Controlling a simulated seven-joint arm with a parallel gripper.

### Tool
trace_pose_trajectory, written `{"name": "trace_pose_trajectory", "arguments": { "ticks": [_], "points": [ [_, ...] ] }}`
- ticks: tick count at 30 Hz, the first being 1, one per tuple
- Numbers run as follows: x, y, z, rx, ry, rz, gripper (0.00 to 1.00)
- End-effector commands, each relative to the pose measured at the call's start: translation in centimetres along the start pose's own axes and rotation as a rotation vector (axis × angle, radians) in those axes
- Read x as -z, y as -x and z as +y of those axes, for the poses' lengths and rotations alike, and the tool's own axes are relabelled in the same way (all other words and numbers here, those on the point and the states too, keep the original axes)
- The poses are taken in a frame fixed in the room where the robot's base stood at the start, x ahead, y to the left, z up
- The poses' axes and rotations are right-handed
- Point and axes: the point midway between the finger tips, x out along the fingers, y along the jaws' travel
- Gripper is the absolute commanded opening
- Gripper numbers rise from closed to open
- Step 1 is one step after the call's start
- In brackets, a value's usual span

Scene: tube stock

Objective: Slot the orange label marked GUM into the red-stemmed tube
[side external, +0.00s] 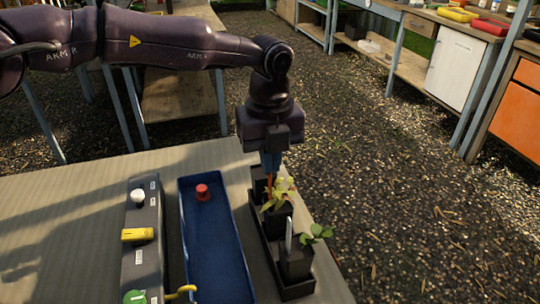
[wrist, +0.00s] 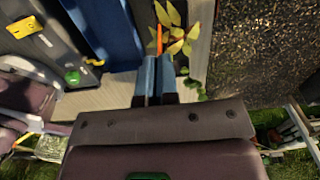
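My gripper (side external: 271,163) points down over the far part of a black tray (side external: 292,291) of tubes. In the wrist view its blue fingers (wrist: 155,62) are close together on an orange label (wrist: 159,38). The label's orange strip (side external: 269,182) also shows below the fingers in the side view, beside yellow leaves (side external: 283,192); any lettering is not legible. Black square tubes stand in the tray: a far one (side external: 259,183), a middle one (side external: 277,222) and a near one (side external: 295,265) with green leaves and a pale upright label (side external: 289,234).
A blue trough (side external: 214,240) with a red knob-like piece (side external: 202,192) lies left of the tray. The bench (side external: 60,215) is clear farther left.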

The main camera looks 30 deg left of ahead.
Motion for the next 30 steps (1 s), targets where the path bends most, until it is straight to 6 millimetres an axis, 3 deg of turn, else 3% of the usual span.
{"name": "trace_pose_trajectory", "arguments": {
  "ticks": [10,30],
  "points": [
    [0.0,-0.3,0.0,-0.001,0.0,0.0,0.0],
    [0.0,-3.0,0.0,0.0,0.001,0.001,0.0]
  ]
}}
